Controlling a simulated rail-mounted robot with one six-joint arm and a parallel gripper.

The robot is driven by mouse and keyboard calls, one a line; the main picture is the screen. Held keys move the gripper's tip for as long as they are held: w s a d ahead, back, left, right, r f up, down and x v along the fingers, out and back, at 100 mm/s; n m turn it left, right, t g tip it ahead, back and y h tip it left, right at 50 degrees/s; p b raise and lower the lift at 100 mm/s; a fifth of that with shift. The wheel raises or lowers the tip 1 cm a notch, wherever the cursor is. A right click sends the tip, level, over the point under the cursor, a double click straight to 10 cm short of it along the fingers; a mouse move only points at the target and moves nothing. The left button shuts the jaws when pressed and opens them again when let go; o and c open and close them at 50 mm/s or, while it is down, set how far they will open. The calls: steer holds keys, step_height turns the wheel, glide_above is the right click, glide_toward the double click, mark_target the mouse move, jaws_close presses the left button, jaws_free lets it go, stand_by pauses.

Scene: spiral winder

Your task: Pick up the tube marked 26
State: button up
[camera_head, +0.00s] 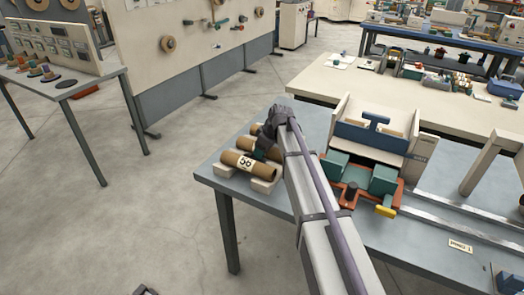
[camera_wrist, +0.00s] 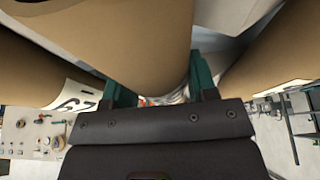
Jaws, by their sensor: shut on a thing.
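Cardboard tubes lie on a pale cradle (camera_head: 263,186) at the left end of the blue-grey bench. The front tube (camera_head: 247,165) has a white label that reads like 56. Part of another tube (camera_head: 256,129) shows behind my gripper (camera_head: 262,150). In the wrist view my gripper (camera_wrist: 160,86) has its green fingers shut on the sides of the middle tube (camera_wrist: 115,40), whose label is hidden. The tube at the left (camera_wrist: 35,60) has a partly seen label with a 2 and an unclear digit. A third tube (camera_wrist: 275,55) lies at the right, its label barely visible.
A winder with green blocks and an orange base (camera_head: 350,190) stands right of the tubes, close to my arm. Metal rails (camera_head: 450,225) run further right. A side table (camera_head: 85,80) stands at the left, with open floor between.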

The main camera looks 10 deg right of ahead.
steer(key=c, duration=0.4)
steer(key=shift+o, duration=0.2)
